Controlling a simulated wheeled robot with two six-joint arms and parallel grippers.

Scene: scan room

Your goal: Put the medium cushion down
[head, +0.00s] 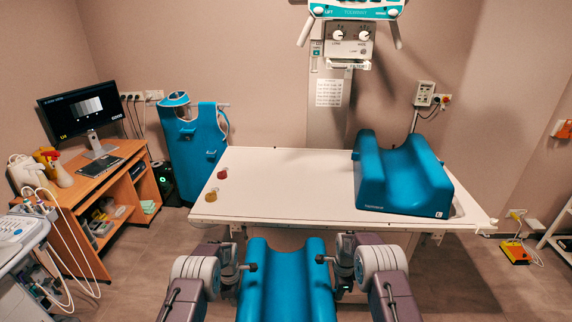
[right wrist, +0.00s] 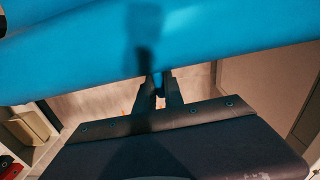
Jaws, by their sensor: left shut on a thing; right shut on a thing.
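A blue cushion (head: 286,285) with two raised sides and a groove between them is held in front of the table's near edge, between my two arms. No size mark shows on it. My left gripper (head: 250,267) is shut on its left side, and my right gripper (head: 321,259) is shut on its right side. In the right wrist view the blue cushion (right wrist: 230,40) fills the top, with my right gripper's fingers (right wrist: 160,84) at its edge. A larger blue cushion (head: 402,180) marked L stands on the right of the white table (head: 285,180).
The table's middle and left are clear, except for a red item (head: 222,173) and a yellow item (head: 211,195) near its left edge. A desk (head: 105,195) with a monitor (head: 84,116) stands left. An X-ray column (head: 328,110) rises behind the table.

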